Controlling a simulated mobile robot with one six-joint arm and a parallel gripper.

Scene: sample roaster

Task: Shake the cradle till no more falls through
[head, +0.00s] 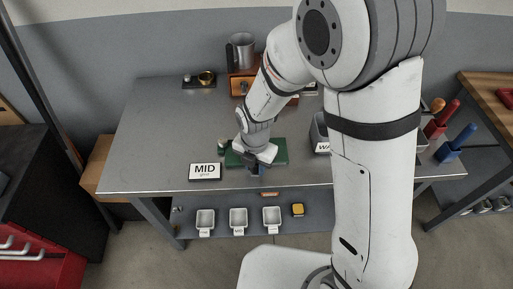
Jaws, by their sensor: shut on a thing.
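A green, flat, board-like piece (280,152) lies on the grey table under and behind my gripper; it looks like part of the cradle, but my arm covers much of it. My gripper (254,167) points down at the front edge of the green piece. Its jaws are shut on a small dark part there, apparently the cradle's grip, mostly hidden by the fingers. Any sieve or beans are too small or hidden to make out.
A grey bin (319,133) is at right. White trays (238,221) sit on the lower shelf. The table's left side (155,130) is clear.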

